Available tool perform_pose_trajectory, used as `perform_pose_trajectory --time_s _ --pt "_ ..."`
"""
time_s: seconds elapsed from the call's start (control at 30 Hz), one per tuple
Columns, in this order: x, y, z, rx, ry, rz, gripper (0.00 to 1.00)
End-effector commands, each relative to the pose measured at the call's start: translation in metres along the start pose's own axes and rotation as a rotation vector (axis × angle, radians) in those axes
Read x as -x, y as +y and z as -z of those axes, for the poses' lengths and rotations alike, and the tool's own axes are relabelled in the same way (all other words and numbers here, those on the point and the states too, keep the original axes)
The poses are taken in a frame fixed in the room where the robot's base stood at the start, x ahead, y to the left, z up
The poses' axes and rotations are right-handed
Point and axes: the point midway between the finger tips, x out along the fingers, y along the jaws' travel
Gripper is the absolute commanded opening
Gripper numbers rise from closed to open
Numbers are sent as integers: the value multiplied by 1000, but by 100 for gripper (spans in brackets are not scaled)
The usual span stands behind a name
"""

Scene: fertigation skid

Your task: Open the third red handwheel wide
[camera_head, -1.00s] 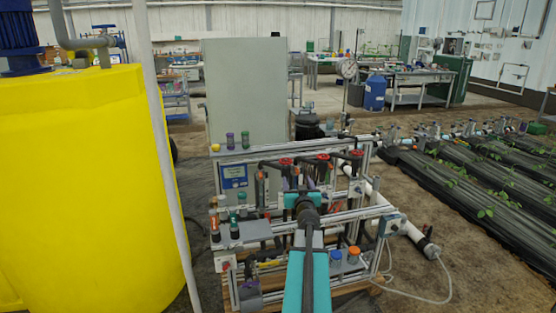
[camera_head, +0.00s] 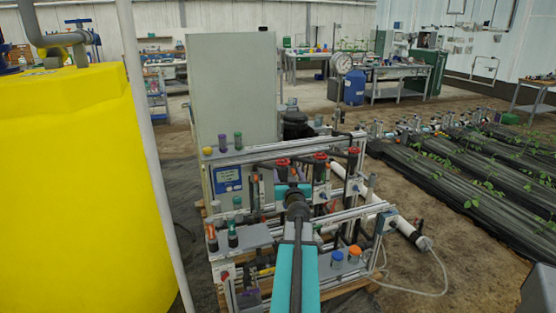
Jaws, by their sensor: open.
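Three red handwheels stand in a row along the upper rail of the skid. The left one (camera_head: 283,162) is above my arm's end, the middle one (camera_head: 320,156) is to its right, and the right-hand one (camera_head: 353,151), third from the left, is at the rail's right end. My teal and black arm reaches up from the bottom. My gripper (camera_head: 292,185) is open, below the left wheel in the picture and left of the third wheel. My wrist hides most of its fingers. No handwheel is visibly held.
The skid's aluminium frame (camera_head: 262,151) carries pipes, a blue-and-white panel (camera_head: 228,179) and several coloured caps. A grey cabinet (camera_head: 232,90) stands behind it. A yellow tank (camera_head: 75,190) and white post (camera_head: 150,150) are at left. Bare floor (camera_head: 440,230) is at right.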

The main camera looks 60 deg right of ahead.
Motion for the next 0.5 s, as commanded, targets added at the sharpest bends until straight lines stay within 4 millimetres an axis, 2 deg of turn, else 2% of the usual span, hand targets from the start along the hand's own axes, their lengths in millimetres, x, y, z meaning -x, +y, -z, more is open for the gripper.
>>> perform_pose_trajectory --time_s 0.27,0.5 --pt "-3 -6 0 0 0 7 65" --pt "-15 -8 0 -1 0 10 65"
